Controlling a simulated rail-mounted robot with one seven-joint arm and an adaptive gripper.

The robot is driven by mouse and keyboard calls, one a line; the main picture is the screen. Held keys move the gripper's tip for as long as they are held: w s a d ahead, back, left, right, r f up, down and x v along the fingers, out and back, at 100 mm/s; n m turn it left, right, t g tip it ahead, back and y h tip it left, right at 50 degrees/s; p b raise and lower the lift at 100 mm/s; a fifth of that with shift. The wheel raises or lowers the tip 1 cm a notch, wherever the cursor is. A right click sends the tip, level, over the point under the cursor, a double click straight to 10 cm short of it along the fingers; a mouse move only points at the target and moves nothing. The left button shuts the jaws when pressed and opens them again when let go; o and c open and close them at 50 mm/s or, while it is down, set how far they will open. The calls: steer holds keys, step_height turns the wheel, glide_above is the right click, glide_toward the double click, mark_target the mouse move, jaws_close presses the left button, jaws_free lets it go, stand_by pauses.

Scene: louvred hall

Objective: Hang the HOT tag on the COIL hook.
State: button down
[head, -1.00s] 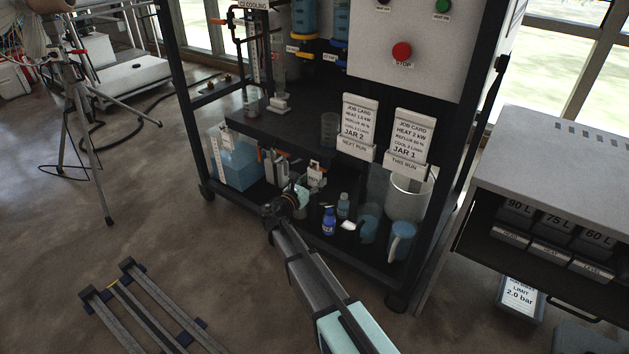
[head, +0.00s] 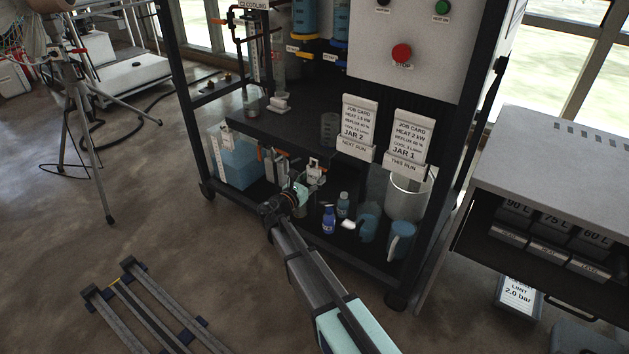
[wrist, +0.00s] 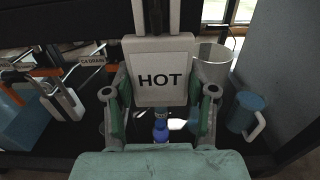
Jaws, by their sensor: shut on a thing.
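The HOT tag (wrist: 158,80) is a pale plate with black letters, upright and facing me in the wrist view. A pale loop or strap with dark bars rises from its top and runs out of frame. My gripper (wrist: 160,98) is shut on the tag, one finger at each side.
The black shelf edge (head: 290,133) lies above and behind the tag. A blue tank (head: 238,165) stands left.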

steer(key=shift+s+a, duration=0.1)
steer(key=shift+s, duration=0.1)
steer(key=p+v, duration=0.1)
steer(key=v, duration=0.7)
steer(key=shift+s, duration=0.2)
steer(key=shift+a+p, duration=0.1)
steer(key=shift+p, duration=0.2)
